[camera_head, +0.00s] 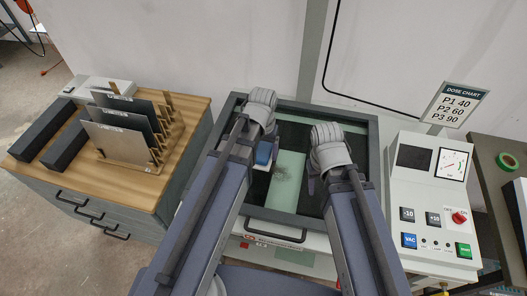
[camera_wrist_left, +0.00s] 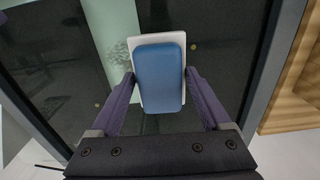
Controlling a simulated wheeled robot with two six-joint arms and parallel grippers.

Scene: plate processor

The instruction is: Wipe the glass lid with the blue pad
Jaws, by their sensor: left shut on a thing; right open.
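The blue pad (camera_wrist_left: 160,78) has a white backing and is between the fingers of my left gripper (camera_wrist_left: 160,85), which is shut on it. In the head view the pad (camera_head: 264,152) is over the left part of the glass lid (camera_head: 255,192). I cannot tell whether the pad touches the glass. A grey smudge (camera_head: 281,173) shows on the pane right of the pad. My right gripper (camera_head: 316,186) is open and empty over the right part of the lid; its fingertips are partly hidden.
A wooden-topped cabinet (camera_head: 190,125) at the left holds a rack of upright plates (camera_head: 115,140) and dark bars. A control panel (camera_head: 420,210) with buttons and a dial stands right of the lid. A dose chart sign (camera_head: 455,105) is behind it.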

